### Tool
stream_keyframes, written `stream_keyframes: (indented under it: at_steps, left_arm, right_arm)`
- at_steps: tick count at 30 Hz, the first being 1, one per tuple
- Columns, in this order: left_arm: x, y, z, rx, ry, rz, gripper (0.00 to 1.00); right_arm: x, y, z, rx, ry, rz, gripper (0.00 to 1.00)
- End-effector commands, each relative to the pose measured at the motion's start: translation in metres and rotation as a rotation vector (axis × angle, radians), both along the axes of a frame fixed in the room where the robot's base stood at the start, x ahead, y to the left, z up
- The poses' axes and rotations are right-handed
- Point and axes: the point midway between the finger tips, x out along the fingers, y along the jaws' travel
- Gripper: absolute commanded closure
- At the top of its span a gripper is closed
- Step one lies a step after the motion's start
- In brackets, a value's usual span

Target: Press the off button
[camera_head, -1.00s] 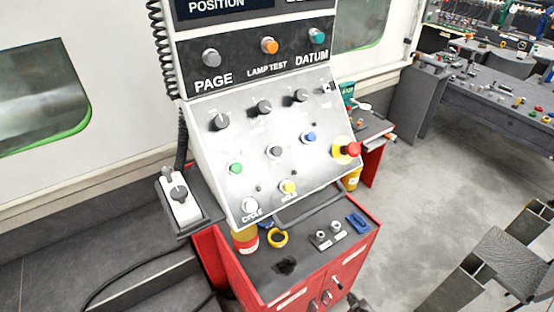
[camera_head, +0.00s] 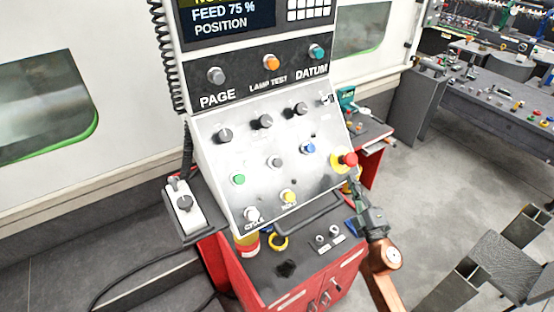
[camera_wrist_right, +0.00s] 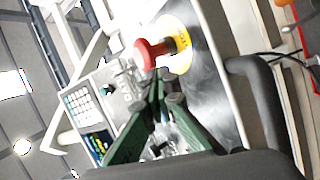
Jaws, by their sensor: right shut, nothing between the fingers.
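A sloped white control panel (camera_head: 225,170) carries several coloured buttons and dark knobs. A red mushroom button (camera_head: 348,160) on a yellow disc (camera_head: 337,166) sits at its right edge. It also shows in the right wrist view as a red knob (camera_wrist_right: 150,52) on a yellow ring (camera_wrist_right: 175,38). I cannot read an "off" label on any button. My right gripper (camera_head: 353,184) is shut and empty, just below the red button. In the wrist view its green fingers (camera_wrist_right: 161,88) meet just below the red knob, with no clear contact. My left gripper is not in view.
Green (camera_head: 238,180), blue (camera_head: 309,147), yellow (camera_head: 288,197) and white (camera_head: 251,214) buttons share the panel. A dark handle bar (camera_head: 310,212) runs along its lower edge. A red cabinet (camera_head: 240,275) stands below, with small items on top.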

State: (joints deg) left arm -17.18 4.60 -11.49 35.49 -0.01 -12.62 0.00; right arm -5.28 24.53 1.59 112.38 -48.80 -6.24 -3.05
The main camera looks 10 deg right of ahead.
Motion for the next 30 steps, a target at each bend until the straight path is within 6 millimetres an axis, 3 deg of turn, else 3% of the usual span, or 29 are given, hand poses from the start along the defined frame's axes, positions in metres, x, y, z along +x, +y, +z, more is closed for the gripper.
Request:
stream_keyframes:
  at_steps: [1,6,9,12,15,20,30]
  left_arm:
    - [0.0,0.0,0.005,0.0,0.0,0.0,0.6]
    - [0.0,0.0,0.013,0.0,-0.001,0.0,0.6]
    - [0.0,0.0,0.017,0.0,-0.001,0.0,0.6]
    - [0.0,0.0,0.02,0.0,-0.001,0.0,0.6]
    - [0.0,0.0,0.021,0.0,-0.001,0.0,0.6]
    - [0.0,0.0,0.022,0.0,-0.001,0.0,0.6]
    - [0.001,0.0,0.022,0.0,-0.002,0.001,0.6]
  right_arm:
    - [-0.005,0.011,0.036,-0.054,-0.056,0.02,1.0]
    - [-0.029,0.063,0.135,-0.295,-0.242,0.106,1.0]
    - [-0.046,0.106,0.181,-0.508,-0.355,0.175,1.0]
    - [-0.059,0.158,0.205,-0.814,-0.45,0.267,1.0]
    - [-0.058,0.19,0.197,-1.098,-0.474,0.339,1.0]
    - [-0.049,0.202,0.177,-1.374,-0.442,0.397,1.0]
    - [-0.044,0.201,0.167,-1.463,-0.417,0.416,1.0]
